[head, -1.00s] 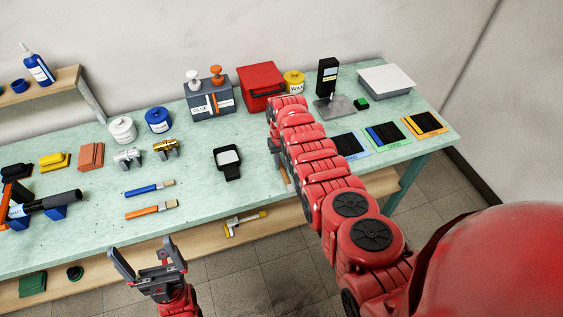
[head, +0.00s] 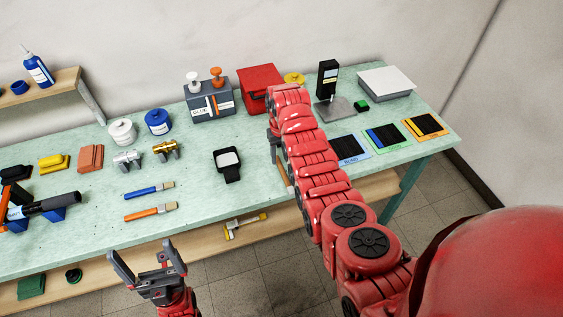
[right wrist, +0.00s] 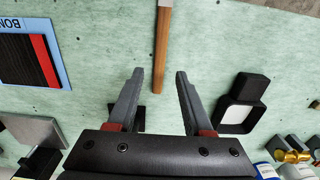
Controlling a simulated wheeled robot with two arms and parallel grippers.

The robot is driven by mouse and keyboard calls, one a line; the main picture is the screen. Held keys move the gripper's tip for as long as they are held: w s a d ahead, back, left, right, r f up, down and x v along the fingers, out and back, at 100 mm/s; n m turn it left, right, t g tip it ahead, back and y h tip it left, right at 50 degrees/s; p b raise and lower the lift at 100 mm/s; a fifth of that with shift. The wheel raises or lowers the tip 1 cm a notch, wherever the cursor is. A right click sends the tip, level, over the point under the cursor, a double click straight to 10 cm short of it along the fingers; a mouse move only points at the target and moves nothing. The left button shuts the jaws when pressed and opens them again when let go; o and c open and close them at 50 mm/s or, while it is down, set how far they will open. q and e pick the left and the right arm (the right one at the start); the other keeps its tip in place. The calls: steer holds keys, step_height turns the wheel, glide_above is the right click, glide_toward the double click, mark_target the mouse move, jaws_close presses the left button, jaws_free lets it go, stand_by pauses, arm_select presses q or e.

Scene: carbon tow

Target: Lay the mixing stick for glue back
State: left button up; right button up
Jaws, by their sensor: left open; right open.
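The wooden mixing stick (right wrist: 161,52) lies on the green bench in the right wrist view, with a grey end at the top edge. My right gripper (right wrist: 160,74) is open above the bench, and the stick's near end shows between its fingertips without being clamped. In the head view, a brown strip of the stick (head: 282,174) shows beside my right arm, which hides the rest. My left gripper (head: 147,251) is open and empty in front of the bench. The grey glue box (head: 228,112) with white and orange pump tops stands at the back of the bench.
A black device with a pale screen (head: 228,164) lies left of the right gripper. Sample cards (head: 383,138) lie to the right, near a scale (head: 335,108). A red box (head: 259,84) stands behind my right arm.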

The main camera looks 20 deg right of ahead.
step_height(320, 180, up, 3)
steer(key=b, duration=0.1)
step_height(320, 180, up, 5)
steer(key=p, duration=0.2)
glide_above(281, 168)
steer(key=shift+s+f, duration=0.15)
steer(key=shift+f, duration=0.1)
